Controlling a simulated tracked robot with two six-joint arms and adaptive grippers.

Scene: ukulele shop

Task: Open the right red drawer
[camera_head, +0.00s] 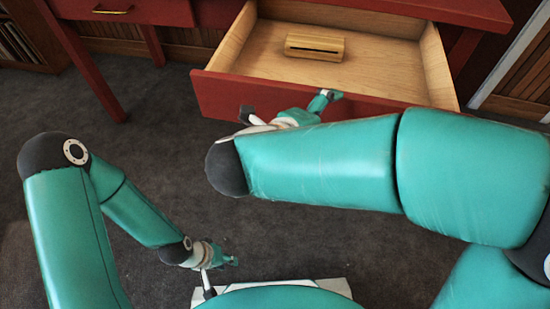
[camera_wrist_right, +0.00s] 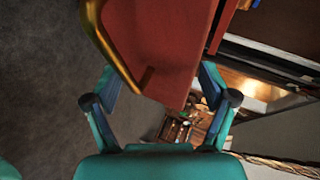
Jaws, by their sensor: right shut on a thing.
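The right red drawer (camera_head: 222,98) is pulled well out of the red desk in the head view, with its pale wooden inside showing. My right gripper (camera_head: 322,103) is at the drawer's front, near the middle of its top edge. In the right wrist view the red front panel (camera_wrist_right: 165,45) and its brass handle (camera_wrist_right: 112,50) lie between the fingers, and the gripper is shut on the drawer. The exact contact is hard to see. My left gripper (camera_head: 222,264) hangs low over the floor, away from the drawer; its opening is too small to judge.
A wooden block with a dark slot (camera_head: 315,46) lies inside the drawer. A second, closed red drawer with a brass handle (camera_head: 113,11) is at the upper left. A red desk leg (camera_head: 97,80) stands below it. The grey carpet (camera_head: 140,100) between is clear.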

